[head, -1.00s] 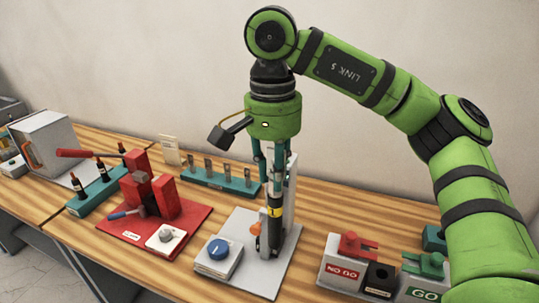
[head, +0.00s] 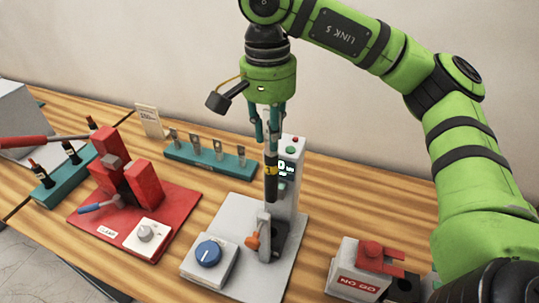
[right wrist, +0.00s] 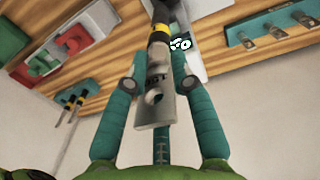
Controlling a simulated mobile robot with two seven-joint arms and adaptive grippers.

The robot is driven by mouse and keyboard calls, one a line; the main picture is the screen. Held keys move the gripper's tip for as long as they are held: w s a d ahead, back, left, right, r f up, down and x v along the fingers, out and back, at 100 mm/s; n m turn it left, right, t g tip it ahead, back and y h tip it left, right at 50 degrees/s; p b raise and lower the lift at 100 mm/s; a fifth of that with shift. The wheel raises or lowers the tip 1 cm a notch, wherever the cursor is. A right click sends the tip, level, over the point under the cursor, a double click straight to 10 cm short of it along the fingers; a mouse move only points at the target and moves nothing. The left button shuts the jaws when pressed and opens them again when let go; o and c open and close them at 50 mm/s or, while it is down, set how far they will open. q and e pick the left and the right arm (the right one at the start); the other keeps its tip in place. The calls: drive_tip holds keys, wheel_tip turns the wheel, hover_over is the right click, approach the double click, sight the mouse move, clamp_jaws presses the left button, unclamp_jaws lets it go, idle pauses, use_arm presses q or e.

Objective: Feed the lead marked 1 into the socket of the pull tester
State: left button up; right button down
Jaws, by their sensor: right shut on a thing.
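My right gripper (head: 268,138) is shut on a black lead (head: 271,186) with a yellow band. The lead hangs upright, and its lower end appears just above the pull tester's grey socket piece (head: 264,236), apart from it. I cannot read the mark on the band. The right wrist view shows the lead (right wrist: 158,60) between the fingers (right wrist: 150,85), with a grey metal lug (right wrist: 153,100) at its near end. The pull tester (head: 291,205) has an orange lever (head: 253,241), a blue knob (head: 208,253) and a lit display. My left gripper is not in view.
A red fixture (head: 145,186) with a long red handle stands left of the tester. A teal rack (head: 210,160) of metal lugs lies behind. A teal stand (head: 62,176) holds leads at far left. A NO GO block (head: 362,268) stands at right. Wood between is clear.

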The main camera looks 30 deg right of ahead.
sight(270, 182)
wheel_tip(270, 182, down, 7)
drive_tip(key=b, duration=0.2)
drive_tip(key=shift+s+b, duration=0.15)
drive_tip(key=shift+b, duration=0.25)
drive_tip(key=shift+f, duration=0.2)
drive_tip(key=shift+w, duration=0.2)
drive_tip(key=shift+s, duration=0.15)
drive_tip(key=shift+f+b, duration=0.15)
drive_tip(key=shift+b, duration=0.25)
wheel_tip(270, 182, down, 6)
drive_tip(key=b, duration=0.5)
drive_tip(key=shift+r, duration=0.25)
drive_tip(key=shift+b, duration=0.55)
idle(0.6)
